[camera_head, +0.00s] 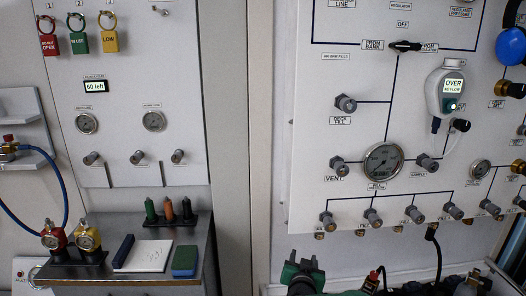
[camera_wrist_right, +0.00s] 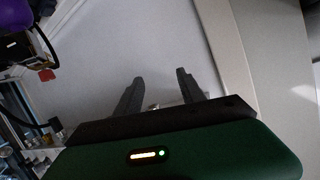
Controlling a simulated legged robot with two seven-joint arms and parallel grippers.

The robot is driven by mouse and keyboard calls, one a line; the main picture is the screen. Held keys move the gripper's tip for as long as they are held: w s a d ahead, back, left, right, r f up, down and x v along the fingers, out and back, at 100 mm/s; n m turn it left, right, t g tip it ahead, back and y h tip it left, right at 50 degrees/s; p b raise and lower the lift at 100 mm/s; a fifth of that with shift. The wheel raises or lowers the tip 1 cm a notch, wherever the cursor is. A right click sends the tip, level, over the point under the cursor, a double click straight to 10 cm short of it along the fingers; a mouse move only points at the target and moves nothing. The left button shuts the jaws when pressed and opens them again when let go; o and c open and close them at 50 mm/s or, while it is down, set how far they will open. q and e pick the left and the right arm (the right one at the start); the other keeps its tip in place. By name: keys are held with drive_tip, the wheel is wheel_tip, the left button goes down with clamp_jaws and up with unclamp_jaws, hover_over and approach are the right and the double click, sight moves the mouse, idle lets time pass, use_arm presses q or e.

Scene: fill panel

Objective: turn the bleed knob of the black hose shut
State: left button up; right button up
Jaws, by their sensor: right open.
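A black hose (camera_head: 437,262) hangs from the lower right part of the wall panel, below the bottom row of valves. Its lower end goes down among dark fittings at the bottom edge. A small fitting with a red part (camera_head: 373,276) stands left of the hose; I cannot tell whether it is the bleed knob. My right gripper (camera_head: 304,266) is at the bottom centre, left of that fitting and apart from it. In the right wrist view its two dark fingers (camera_wrist_right: 157,86) are spread, with nothing gripped between them. A red part (camera_wrist_right: 47,75) beside a dark hose shows at the left there. My left gripper is out of view.
The wall panel (camera_head: 305,130) carries gauges, valves and a selector. A grey bench (camera_head: 195,250) at the left holds red and yellow regulators (camera_head: 88,237), a notepad (camera_head: 143,257) and a green block (camera_head: 185,261). Pale wall lies in front of the fingers in the wrist view.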

drive_tip(key=s+d+f+n+g+y, duration=0.1)
drive_tip(key=s+d+f+g, duration=0.25)
drive_tip(key=s, duration=0.85)
drive_tip(key=s+d+f+n+g+y, duration=0.1)
drive_tip(key=s+d+f+n+g, duration=0.2)
drive_tip(key=s, duration=0.9)
drive_tip(key=s+d+f+g+y, duration=0.1)
drive_tip(key=s+f+g, duration=0.35)
drive_tip(key=s, duration=0.85)
wheel_tip(320, 180, up, 13)
drive_tip(key=p, duration=1.2)
drive_tip(key=shift+w+r+g, duration=0.2)
drive_tip(key=shift+g, duration=0.2)
drive_tip(key=shift+w+d, duration=0.1)
